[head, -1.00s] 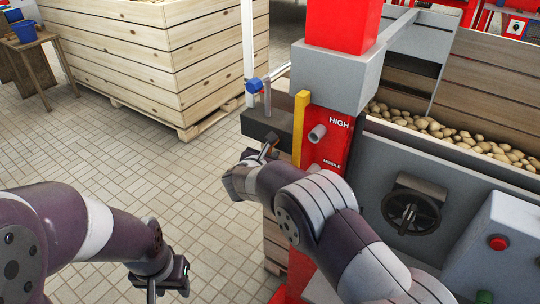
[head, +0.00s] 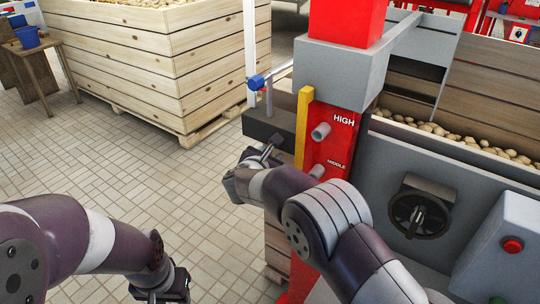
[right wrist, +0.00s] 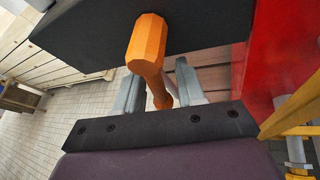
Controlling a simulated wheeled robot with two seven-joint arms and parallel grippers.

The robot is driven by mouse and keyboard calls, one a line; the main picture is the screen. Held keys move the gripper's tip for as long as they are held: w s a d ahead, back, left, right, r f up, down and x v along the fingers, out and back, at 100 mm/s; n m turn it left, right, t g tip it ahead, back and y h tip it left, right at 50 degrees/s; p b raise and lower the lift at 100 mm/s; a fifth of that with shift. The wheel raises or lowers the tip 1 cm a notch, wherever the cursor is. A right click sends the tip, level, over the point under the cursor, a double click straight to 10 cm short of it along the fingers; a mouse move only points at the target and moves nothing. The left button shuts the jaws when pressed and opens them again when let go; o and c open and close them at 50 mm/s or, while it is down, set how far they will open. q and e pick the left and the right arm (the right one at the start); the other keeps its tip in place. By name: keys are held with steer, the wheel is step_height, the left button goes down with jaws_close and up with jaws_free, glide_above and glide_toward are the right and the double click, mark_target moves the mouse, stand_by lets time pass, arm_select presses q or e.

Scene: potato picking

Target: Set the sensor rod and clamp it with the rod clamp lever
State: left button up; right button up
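A dark clamp block (head: 262,124) sits on the left side of the red post (head: 334,140). A thin grey upright rod (head: 269,100) stands at the block, near a blue part (head: 256,82) on a slanted bar; I cannot tell which piece is the sensor rod. An orange lever (right wrist: 147,45) hangs under the dark block in the right wrist view. My right gripper (head: 270,152) is just below the block, its two fingers apart on either side of the lever (right wrist: 160,90). My left gripper (head: 162,290) is low in the head view, away from the block; its fingers are unclear.
A yellow upright bar (head: 303,125) stands right of the block. Pegs (head: 321,131) marked HIGH and MIDDLE stick out of the post. A wooden crate (head: 150,75) stands behind on the left, and a grey panel with a black knob (head: 420,211) is on the right.

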steer(key=v, duration=1.2)
steer(key=shift+b, duration=0.35)
steer(key=shift+c, duration=0.3)
